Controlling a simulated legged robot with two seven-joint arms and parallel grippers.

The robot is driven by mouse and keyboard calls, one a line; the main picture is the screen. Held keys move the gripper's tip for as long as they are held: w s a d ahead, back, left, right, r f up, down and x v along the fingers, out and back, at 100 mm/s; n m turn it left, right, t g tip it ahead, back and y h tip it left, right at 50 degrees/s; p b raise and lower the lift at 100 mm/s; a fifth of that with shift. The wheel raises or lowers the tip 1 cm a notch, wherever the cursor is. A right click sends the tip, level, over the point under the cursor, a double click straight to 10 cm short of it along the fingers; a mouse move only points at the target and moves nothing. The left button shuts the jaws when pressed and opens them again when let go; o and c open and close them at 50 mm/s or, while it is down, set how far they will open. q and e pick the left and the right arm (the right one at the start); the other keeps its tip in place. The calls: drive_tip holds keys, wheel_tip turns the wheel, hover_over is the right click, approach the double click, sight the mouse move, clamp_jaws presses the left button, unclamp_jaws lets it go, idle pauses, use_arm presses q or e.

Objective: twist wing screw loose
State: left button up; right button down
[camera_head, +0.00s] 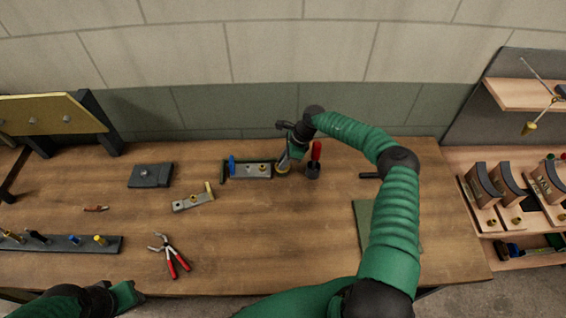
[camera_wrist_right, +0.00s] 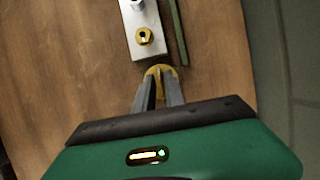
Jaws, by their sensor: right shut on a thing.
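A grey metal block (camera_head: 245,171) lies on the workbench near the back, with a brass nut (camera_wrist_right: 145,37) on it. A brass round piece (camera_wrist_right: 160,71), which looks like the wing screw, sits just off the block's near end in the right wrist view. My right gripper (camera_wrist_right: 159,88) is shut on this brass piece; its fingers hide part of it. In the head view the right gripper (camera_head: 284,165) is at the block's right end, and the brass piece (camera_head: 283,170) shows beneath it. Part of my left arm with its gripper (camera_head: 125,295) shows at the bottom left; its jaws are unclear.
A dark cup with a red-handled tool (camera_head: 315,160) stands just right of the gripper. Red pliers (camera_head: 172,258), a small metal bracket (camera_head: 192,202) and a dark block (camera_head: 151,176) lie to the left. The middle of the bench is clear.

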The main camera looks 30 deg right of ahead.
drive_tip(key=shift+d, duration=0.2)
idle(0.4)
drive_tip(key=c, duration=1.5)
unclamp_jaws()
drive_tip(key=shift+f, duration=0.1)
drive_tip(key=shift+r+b, duration=0.4)
drive_tip(key=shift+r, duration=0.05)
drive_tip(key=shift+s+a+r+b, duration=0.1)
drive_tip(key=shift+s+r+b, duration=0.15)
drive_tip(key=shift+r, duration=0.35)
drive_tip(key=shift+s+a+r+b, duration=0.1)
drive_tip(key=shift+s+r+b, duration=0.1)
drive_tip(key=shift+r, duration=0.4)
drive_tip(key=s+a, duration=0.2)
drive_tip(key=s, duration=0.2)
drive_tip(key=s+a+r+b, duration=0.1)
drive_tip(key=s+a, duration=0.2)
drive_tip(key=s, duration=0.1)
drive_tip(key=s+a, duration=0.3)
drive_tip(key=s, duration=0.1)
drive_tip(key=shift+s+r+b, duration=0.3)
drive_tip(key=shift+b, duration=0.1)
